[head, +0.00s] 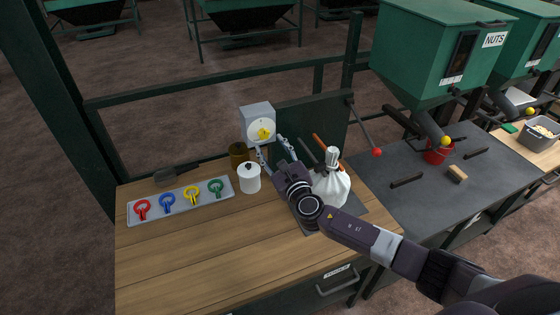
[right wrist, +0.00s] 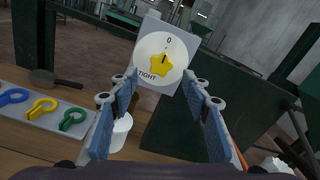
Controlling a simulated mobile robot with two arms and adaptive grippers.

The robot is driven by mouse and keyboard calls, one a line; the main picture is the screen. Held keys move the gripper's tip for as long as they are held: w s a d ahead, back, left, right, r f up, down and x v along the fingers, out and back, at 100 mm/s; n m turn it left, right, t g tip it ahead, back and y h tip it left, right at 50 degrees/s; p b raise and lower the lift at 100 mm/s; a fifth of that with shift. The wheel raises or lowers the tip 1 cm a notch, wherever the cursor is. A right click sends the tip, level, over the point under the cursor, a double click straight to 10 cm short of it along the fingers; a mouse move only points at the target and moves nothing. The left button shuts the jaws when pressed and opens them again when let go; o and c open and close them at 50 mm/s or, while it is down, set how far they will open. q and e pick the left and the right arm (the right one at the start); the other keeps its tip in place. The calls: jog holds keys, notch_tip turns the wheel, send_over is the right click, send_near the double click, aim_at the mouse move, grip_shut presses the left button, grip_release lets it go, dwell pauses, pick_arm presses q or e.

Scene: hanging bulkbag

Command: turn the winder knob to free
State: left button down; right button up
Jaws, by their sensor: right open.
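The winder is a grey box (head: 257,114) with a white round dial (right wrist: 150,48) and a yellow star-shaped knob (head: 264,133). In the right wrist view the knob (right wrist: 161,65) sits ahead, beyond and between the fingers. The dial reads "0" at its top and "TIGHT" at its lower left. A small dark mark shows on the knob; its exact pointing is hard to tell. My right gripper (head: 271,149) is open and empty, just in front of and below the dial; it also shows in the right wrist view (right wrist: 160,82). My left gripper is out of view.
A white lidded jar (head: 249,179) and a brown tin (head: 238,156) stand left of my gripper. A tied white bag (head: 331,187) stands to its right. A tray (head: 180,205) holds several coloured ring clips. The wooden bench front (head: 215,260) is clear.

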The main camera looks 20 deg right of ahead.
jog(key=s, duration=0.7)
jog(key=shift+s+d, duration=0.15)
jog(key=shift+s, duration=0.25)
